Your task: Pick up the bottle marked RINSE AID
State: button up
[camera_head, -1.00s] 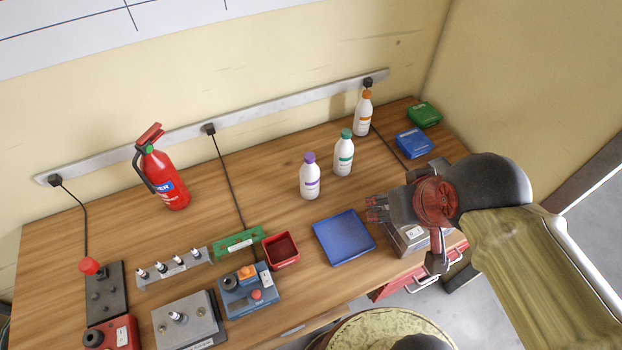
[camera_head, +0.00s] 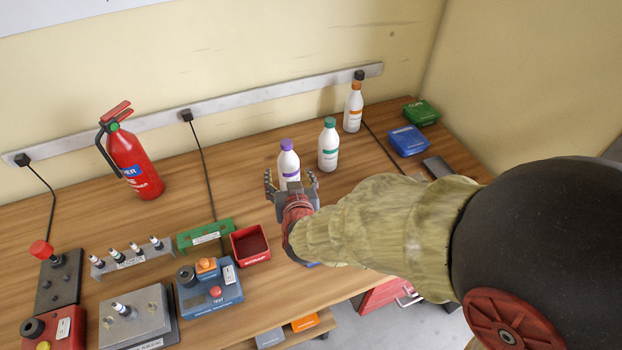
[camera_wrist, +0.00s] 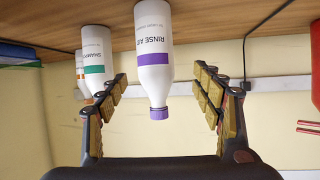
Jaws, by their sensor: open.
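The RINSE AID bottle is white with a purple cap and purple band (camera_head: 288,163). In the wrist view the bottle (camera_wrist: 153,50) appears upside down, its label readable, between the two fingers with a gap on each side. My gripper (camera_head: 292,186) is open in front of this bottle in the head view, fingers spread to either side of it. The bottle stands upright on the wooden bench; its lower part is hidden by my gripper in the head view.
A green-capped bottle (camera_head: 328,146) stands close to the right, and an orange-capped one (camera_head: 353,108) farther back. A red fire extinguisher (camera_head: 131,155) stands left. A red bin (camera_head: 250,245) and a blue test box (camera_head: 209,288) sit nearer the front.

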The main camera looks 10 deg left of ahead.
aim_at(288, 165)
jog(key=shift+w+f, duration=0.1)
jog(key=shift+f, duration=0.65)
jog(key=b+x, duration=0.1)
jog(key=x, duration=0.1)
jog(key=b+x, duration=0.1)
jog(key=x, duration=0.2)
jog(key=r+b+x, duration=0.1)
jog(key=x, duration=0.1)
jog(key=shift+w+d+f, duration=0.1)
jog(key=shift+w, duration=0.4)
jog(key=shift+c, duration=0.5)
jog(key=c, duration=1.5)
jog(key=shift+t, duration=0.3)
jog(key=shift+c, duration=0.5)
